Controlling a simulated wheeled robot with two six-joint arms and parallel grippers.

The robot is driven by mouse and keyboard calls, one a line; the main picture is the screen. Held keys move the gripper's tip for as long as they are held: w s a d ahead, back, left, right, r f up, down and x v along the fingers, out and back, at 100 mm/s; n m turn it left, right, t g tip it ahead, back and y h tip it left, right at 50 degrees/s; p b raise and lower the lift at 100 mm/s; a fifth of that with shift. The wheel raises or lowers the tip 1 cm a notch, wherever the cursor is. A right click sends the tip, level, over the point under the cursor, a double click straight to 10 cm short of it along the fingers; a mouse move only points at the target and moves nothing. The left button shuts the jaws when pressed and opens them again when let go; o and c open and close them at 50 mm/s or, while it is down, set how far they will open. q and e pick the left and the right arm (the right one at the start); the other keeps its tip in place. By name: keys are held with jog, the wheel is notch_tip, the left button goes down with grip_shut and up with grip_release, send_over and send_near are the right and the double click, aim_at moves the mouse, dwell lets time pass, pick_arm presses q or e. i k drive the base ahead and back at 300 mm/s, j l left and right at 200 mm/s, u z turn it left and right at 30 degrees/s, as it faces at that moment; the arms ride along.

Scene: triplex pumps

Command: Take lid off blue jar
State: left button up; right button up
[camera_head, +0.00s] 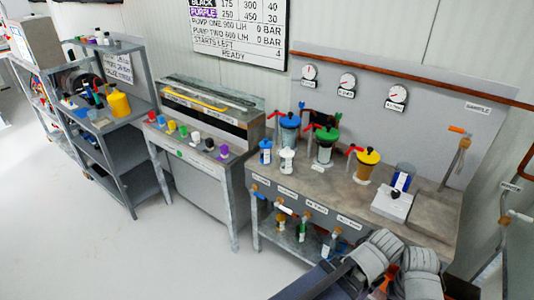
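The blue-lidded jar (289,135) stands upright at the back left of the grey workbench. Its blue lid (290,121) sits on top of it. A red-handled valve is close beside the jar. Grey and white links of my own arm fill the bottom right of the head view, in front of the bench. I make out no gripper fingertips there, and nothing of mine is near the blue jar.
A green-lidded jar (325,146) and a yellow-lidded jar (367,165) stand in a row to the right. Gauges hang behind. The floor at left is clear.

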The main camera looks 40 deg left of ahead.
aim_at(265, 145)
jog(key=u, duration=1.25)
jog(key=i+j+z, duration=0.1)
jog(key=z, duration=0.5)
jog(key=i+j+z, duration=0.35)
jog(key=i+j, duration=0.15)
jog(key=j, duration=0.25)
jog(key=i+j+z, duration=0.2)
jog(key=j, duration=0.2)
